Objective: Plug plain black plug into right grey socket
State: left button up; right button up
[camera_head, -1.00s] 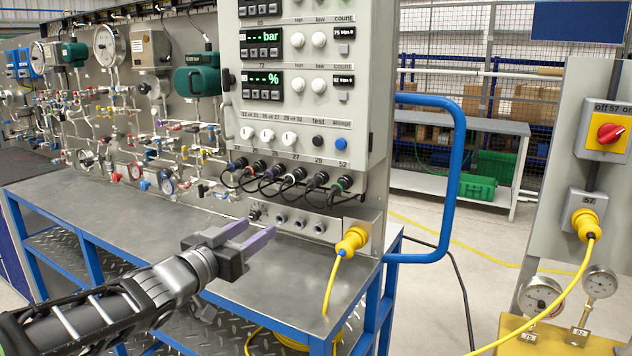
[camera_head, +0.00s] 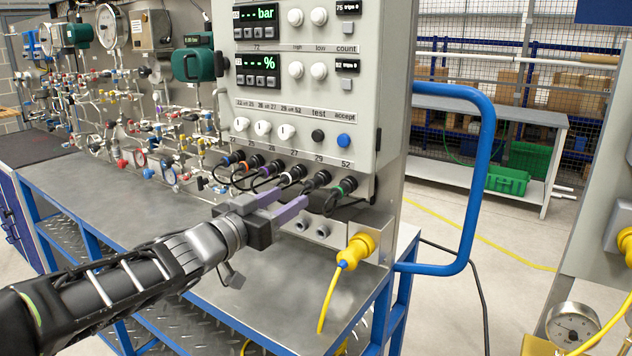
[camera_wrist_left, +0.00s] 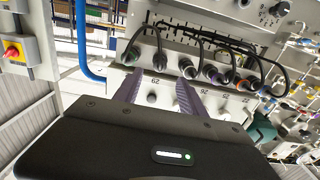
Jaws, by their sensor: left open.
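The plain black plug (camera_head: 318,180) sits in the row of cabled plugs under the control box, between a white-ringed plug (camera_head: 294,174) and a green-ringed plug (camera_head: 345,187). The right grey socket (camera_head: 322,231) is on the lower panel below the row, and looks empty. My left gripper (camera_head: 295,193) is open and empty, its purple fingers pointing at the panel just below the plugs.
A yellow plug (camera_head: 357,250) with a yellow cable stands right of the sockets. A blue tube handle (camera_head: 478,180) curves out at the right. Black cables loop around the plugs. The metal bench top (camera_head: 150,200) is clear at the left.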

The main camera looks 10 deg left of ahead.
aim_at(306, 188)
pick_arm(q)
jog(key=shift+w+d+f+b, duration=0.15)
jog(key=shift+w+d+b, duration=0.15)
jog(key=shift+w, duration=0.35)
jog(key=x, duration=0.6)
jog(key=shift+w+b, duration=0.15)
jog(key=shift+b, duration=0.2)
jog(key=shift+x, duration=0.75)
jog(key=shift+p, duration=0.4)
grip_shut()
dwell(0.4)
dwell(1.1)
